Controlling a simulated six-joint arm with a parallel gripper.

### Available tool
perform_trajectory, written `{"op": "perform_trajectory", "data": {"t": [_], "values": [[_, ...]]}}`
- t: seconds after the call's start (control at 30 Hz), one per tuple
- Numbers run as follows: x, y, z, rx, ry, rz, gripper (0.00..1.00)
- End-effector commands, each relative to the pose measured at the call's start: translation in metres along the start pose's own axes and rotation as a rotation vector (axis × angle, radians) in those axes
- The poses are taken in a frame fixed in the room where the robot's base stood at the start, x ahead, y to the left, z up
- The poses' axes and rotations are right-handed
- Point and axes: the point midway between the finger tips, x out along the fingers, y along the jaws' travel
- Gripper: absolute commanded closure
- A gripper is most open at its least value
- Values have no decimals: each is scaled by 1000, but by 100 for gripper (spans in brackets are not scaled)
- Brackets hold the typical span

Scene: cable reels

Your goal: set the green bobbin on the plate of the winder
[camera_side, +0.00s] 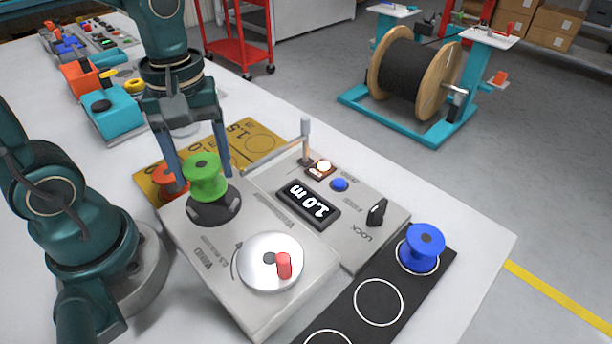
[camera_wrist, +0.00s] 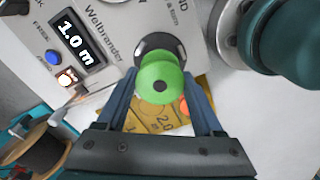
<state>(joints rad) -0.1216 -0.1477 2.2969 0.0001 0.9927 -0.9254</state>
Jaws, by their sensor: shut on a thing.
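The green bobbin (camera_side: 204,172) is upright between the fingers of my gripper (camera_side: 203,177), which is shut on it. In the wrist view the bobbin (camera_wrist: 160,84) also sits between the two blue fingers of my gripper (camera_wrist: 160,78). The winder (camera_side: 240,285) is a grey box with a black round plate (camera_side: 215,212) directly under the bobbin. The plate (camera_wrist: 153,41) shows partly beyond the bobbin in the wrist view. I cannot tell whether the bobbin touches the plate. A silver crank disc (camera_side: 262,272) with a red knob is on the winder's front.
An orange bobbin (camera_side: 168,182) stands on the yellow mat (camera_side: 256,142) close behind the winder. A blue bobbin (camera_side: 423,243) stands on a black strip (camera_side: 345,325) with white rings. A display panel (camera_side: 308,203) reads 1.0 m, with a small upright lever (camera_side: 305,135) beside it.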

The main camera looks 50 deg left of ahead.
Motion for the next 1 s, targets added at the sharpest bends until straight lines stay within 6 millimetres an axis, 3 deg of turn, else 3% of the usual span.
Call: {"op": "perform_trajectory", "data": {"t": [0.47, 0.97, 1.0], "values": [[6, 0, 0, 0, -1, -1, 87], [29, 0, 0, 0, -1, -2, 87], [29, 0, 0, 0, 0, 0, 20]]}}
